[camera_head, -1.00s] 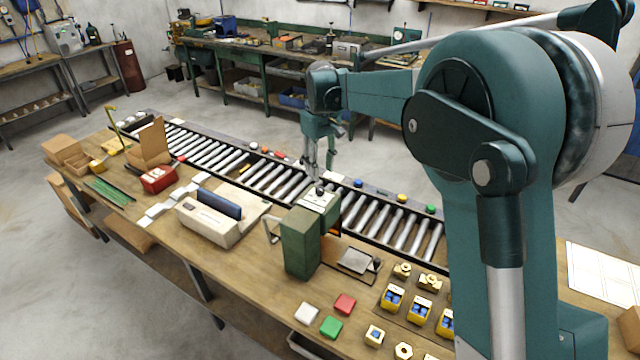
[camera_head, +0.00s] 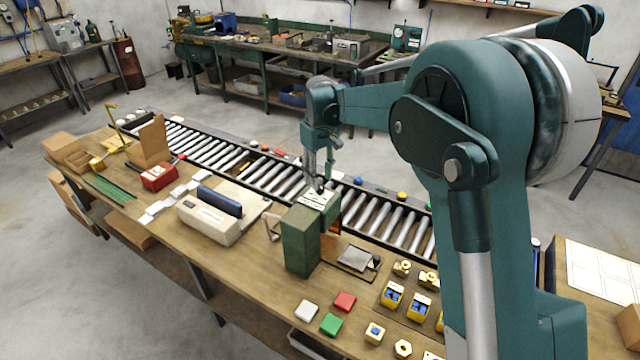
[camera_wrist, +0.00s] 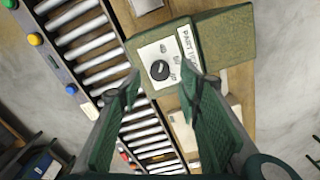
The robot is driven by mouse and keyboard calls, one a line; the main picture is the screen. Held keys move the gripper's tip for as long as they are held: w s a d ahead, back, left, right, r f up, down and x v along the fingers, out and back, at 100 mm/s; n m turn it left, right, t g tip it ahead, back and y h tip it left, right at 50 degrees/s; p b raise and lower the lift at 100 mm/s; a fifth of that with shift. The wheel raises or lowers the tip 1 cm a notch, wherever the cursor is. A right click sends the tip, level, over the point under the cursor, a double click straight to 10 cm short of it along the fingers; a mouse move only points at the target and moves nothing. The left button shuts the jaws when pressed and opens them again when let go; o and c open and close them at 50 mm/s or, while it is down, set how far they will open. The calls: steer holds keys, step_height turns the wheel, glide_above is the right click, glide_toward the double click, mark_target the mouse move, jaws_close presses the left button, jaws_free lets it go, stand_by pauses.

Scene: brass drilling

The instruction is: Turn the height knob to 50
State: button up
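The height knob (camera_wrist: 160,70) is a round black dial on a white panel (camera_wrist: 150,54) with small printed marks and lettering, partly reading "PART H". The panel is on top of a green box (camera_wrist: 226,40), which also stands at the front middle of the bench in the head view (camera_head: 300,245). My gripper (camera_head: 320,187) is just above this panel. In the wrist view its two fingers are spread, with the knob framed between the tips and no visible grip on it. The knob's exact setting is too small to read.
A roller conveyor (camera_head: 272,178) runs behind the box. A beige machine with a blue top (camera_head: 208,220) stands left of it. A small metal plate fixture (camera_head: 357,258), yellow part holders (camera_head: 392,295) and red (camera_head: 345,301), green and white blocks lie to the right and front.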

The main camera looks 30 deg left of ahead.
mark_target(320, 186)
steer(key=shift+f, duration=1.7)
steer(key=c, duration=0.9)
